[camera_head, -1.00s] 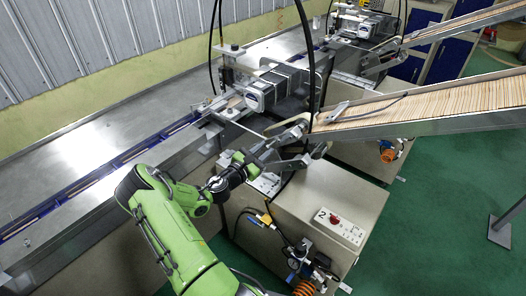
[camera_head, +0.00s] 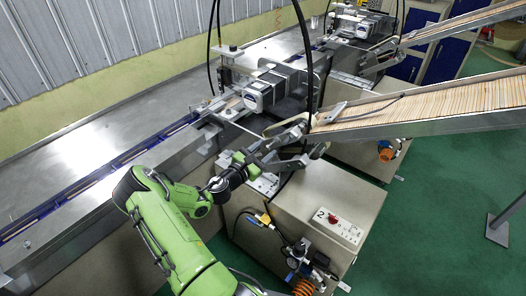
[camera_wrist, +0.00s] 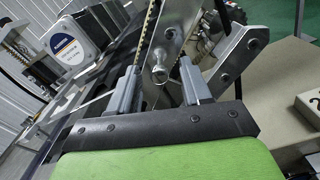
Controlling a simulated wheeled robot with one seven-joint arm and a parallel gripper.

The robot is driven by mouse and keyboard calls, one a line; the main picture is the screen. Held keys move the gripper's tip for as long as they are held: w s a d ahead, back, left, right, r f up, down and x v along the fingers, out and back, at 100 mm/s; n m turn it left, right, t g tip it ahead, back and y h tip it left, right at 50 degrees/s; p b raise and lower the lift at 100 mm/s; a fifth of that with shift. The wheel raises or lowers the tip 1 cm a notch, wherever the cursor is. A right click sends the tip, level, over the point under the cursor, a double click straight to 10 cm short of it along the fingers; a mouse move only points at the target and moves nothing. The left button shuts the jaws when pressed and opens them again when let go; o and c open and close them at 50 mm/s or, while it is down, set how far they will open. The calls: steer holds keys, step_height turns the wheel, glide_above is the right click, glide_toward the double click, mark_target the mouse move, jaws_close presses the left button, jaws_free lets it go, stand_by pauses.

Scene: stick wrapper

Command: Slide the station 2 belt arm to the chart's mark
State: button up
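The station 2 machine box (camera_head: 310,215) carries a panel marked "2" (camera_head: 338,228). Above it, the metal belt arm (camera_head: 288,132) sits at the lower end of the stick chute. In the wrist view, a metal plate of the belt arm (camera_wrist: 172,30) carries a protruding bolt-like knob (camera_wrist: 159,73). My gripper (camera_head: 262,155) is at the near side of this arm. Its grey fingers (camera_wrist: 157,82) are apart, with the knob between them in the picture; I see no finger closed on it. Contact cannot be judged. I cannot make out a chart in either view.
The stick chute (camera_head: 430,112) slopes up to the right. The wrapper head (camera_head: 262,92) stands just behind, also in the wrist view (camera_wrist: 72,45). Black cables (camera_head: 311,60) hang close by. A long conveyor (camera_head: 100,185) runs left. Green floor (camera_head: 430,215) is open on the right.

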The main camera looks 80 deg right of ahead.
steer(key=b+v, duration=0.1)
steer(key=v, duration=1.4)
steer(key=shift+w+a, duration=0.25)
steer(key=shift+a, duration=0.05)
